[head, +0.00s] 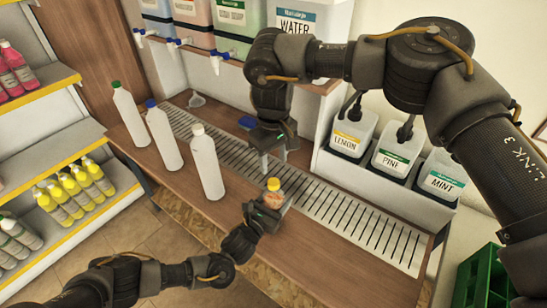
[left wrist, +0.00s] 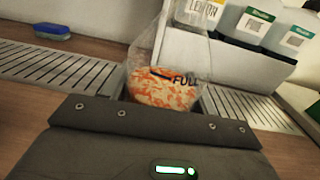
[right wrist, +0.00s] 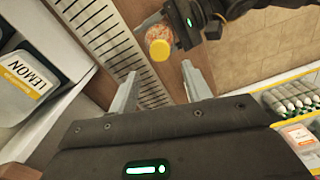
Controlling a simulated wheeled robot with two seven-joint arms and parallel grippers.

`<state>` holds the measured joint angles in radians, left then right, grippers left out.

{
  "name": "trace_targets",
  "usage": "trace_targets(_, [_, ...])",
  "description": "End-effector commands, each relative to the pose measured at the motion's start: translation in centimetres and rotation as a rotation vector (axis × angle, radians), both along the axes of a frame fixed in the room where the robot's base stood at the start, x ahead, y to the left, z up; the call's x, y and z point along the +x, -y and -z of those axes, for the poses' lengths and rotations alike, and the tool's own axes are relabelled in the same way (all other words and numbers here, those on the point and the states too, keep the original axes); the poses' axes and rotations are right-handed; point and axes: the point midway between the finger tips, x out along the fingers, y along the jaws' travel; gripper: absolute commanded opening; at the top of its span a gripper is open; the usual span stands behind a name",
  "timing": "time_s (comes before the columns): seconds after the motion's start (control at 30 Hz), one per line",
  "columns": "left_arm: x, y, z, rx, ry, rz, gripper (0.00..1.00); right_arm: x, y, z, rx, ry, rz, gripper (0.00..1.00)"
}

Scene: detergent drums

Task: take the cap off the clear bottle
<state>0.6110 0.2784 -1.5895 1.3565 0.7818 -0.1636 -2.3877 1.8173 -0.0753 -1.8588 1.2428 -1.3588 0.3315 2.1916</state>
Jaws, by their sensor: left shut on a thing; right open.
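The clear bottle (head: 272,200) has orange-and-white contents and a yellow-orange cap (head: 273,184). In the left wrist view the bottle (left wrist: 160,88) stands between the fingers, with a FULL mark on its side; its cap is out of that view. My left gripper (head: 267,212) is shut on the bottle's body, near the front of the counter. My right gripper (head: 266,165) is open and empty, pointing down just above and behind the bottle. In the right wrist view the yellow cap (right wrist: 159,48) shows from above, beyond the open fingertips (right wrist: 158,78) and apart from them.
Three white bottles with green, blue and white caps, the nearest (head: 206,163), stand left on the counter. A slotted metal drain (head: 340,207) crosses it. A blue brush (head: 247,122) lies behind. LEMON (head: 349,138), PINE and MINT drums stand back right. A green crate (head: 482,277) sits lower right.

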Motion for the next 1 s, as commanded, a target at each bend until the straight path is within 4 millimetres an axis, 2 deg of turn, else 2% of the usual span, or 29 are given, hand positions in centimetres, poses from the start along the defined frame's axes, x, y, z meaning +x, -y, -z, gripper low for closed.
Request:
trace_targets(0.2, [-0.1,0.0,0.2,0.004,-0.003,0.0,0.0,0.0,0.0,0.0,0.0,0.001,0.138,0.49])
trace_targets(0.43, [-0.1,0.0,0.3,0.004,-0.003,0.0,0.0,0.0,0.0,0.7,-0.001,0.0,0.149,0.49])
trace_targets(0.8, [-0.1,0.0,0.3,0.005,-0.004,0.0,0.0,0.0,0.0,6.0,-0.002,-0.001,0.147,0.49])
trace_targets(1.0, [-0.1,0.0,0.3,0.005,-0.004,0.0,0.0,0.0,0.0,7.7,-0.002,0.001,0.148,0.49])
